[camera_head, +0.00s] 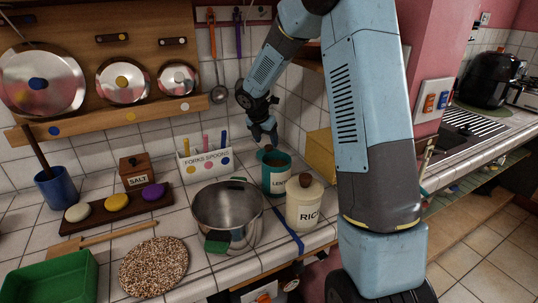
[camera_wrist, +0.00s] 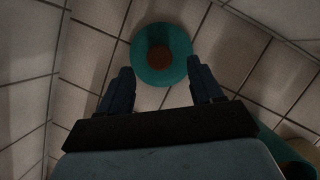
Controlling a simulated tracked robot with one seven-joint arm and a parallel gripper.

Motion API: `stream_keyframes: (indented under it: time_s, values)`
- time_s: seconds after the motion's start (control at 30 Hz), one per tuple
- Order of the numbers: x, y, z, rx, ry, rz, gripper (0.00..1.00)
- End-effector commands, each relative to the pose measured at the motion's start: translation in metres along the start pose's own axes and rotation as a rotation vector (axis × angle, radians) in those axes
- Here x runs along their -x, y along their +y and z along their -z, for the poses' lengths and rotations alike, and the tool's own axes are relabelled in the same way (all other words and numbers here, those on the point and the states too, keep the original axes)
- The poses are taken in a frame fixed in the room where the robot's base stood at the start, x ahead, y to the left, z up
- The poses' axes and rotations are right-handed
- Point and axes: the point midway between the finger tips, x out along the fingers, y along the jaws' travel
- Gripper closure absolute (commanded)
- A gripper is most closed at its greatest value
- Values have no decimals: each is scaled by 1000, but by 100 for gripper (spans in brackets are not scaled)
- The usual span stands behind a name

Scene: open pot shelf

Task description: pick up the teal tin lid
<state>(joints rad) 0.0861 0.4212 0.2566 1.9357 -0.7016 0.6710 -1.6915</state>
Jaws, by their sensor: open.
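In the wrist view the teal lid (camera_wrist: 142,55) shows from above as a round disc with a brown knob at its centre, against pale tiles. My gripper (camera_wrist: 160,66) is open and empty, its two fingers spread to either side of the lid's near edge. In the head view my gripper (camera_head: 264,138) hangs just above and behind the top of the teal lentils tin (camera_head: 276,181), pointing down. I cannot clearly make out the lid in the head view; the tin or pot may hide it.
The cream rice jar (camera_head: 304,207) stands beside the tin, with a metal pot (camera_head: 228,232) to the left. A forks and spoons holder (camera_head: 205,165) and a yellow box (camera_head: 321,153) stand near the wall. In the wrist view, teal and cream edges show at lower right.

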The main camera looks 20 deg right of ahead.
Motion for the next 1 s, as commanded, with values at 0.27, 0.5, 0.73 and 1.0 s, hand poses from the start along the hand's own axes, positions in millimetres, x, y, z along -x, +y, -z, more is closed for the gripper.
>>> stream_keyframes:
  time_s: [0.27, 0.5, 0.73, 1.0]
  values:
    - [-35, 1, -2, 0, 0, 0, 35]
    - [-37, 1, -3, 0, -1, -1, 35]
    - [-37, 1, -3, -1, -1, -1, 57]
    - [-37, 0, -3, -1, -1, -1, 83]
